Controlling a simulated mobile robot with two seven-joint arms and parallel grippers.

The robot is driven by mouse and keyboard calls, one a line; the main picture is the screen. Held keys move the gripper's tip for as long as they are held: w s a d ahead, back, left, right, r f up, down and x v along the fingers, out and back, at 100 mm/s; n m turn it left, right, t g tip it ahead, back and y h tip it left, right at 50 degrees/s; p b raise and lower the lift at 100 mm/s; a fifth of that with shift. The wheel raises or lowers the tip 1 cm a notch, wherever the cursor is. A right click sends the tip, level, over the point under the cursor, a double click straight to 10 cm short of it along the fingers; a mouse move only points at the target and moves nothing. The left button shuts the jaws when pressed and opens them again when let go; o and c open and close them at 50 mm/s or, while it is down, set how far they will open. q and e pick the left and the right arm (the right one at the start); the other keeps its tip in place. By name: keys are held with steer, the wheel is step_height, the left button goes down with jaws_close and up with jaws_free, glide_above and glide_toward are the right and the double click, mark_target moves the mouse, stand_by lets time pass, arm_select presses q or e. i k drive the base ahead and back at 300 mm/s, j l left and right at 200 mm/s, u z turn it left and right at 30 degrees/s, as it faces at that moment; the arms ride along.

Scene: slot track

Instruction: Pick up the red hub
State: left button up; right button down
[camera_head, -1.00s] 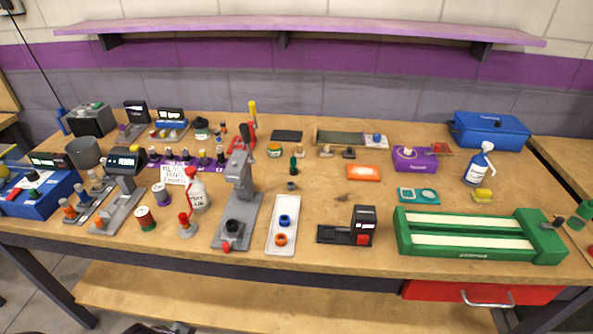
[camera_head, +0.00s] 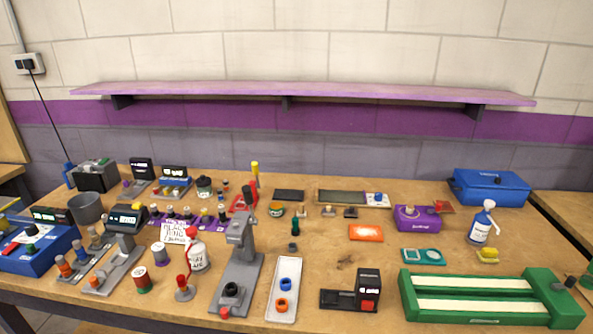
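A white tray (camera_head: 269,312) stands near the front middle of the bench and holds two small ring-shaped pieces. The nearer one is an orange-red hub (camera_head: 282,304), the closest match to a red hub that I can make out. The farther one is a blue hub (camera_head: 285,284). Both lie apart from each other in the tray. Neither of my grippers shows in the head view.
A grey press (camera_head: 240,262) stands just left of the tray. A black device (camera_head: 367,290) is to its right, then a green slotted fixture (camera_head: 480,315). Bare bench top (camera_head: 340,262) lies behind the black device. The left side is crowded.

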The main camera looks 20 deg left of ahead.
mark_target(180, 279)
steer(key=u, duration=1.35)
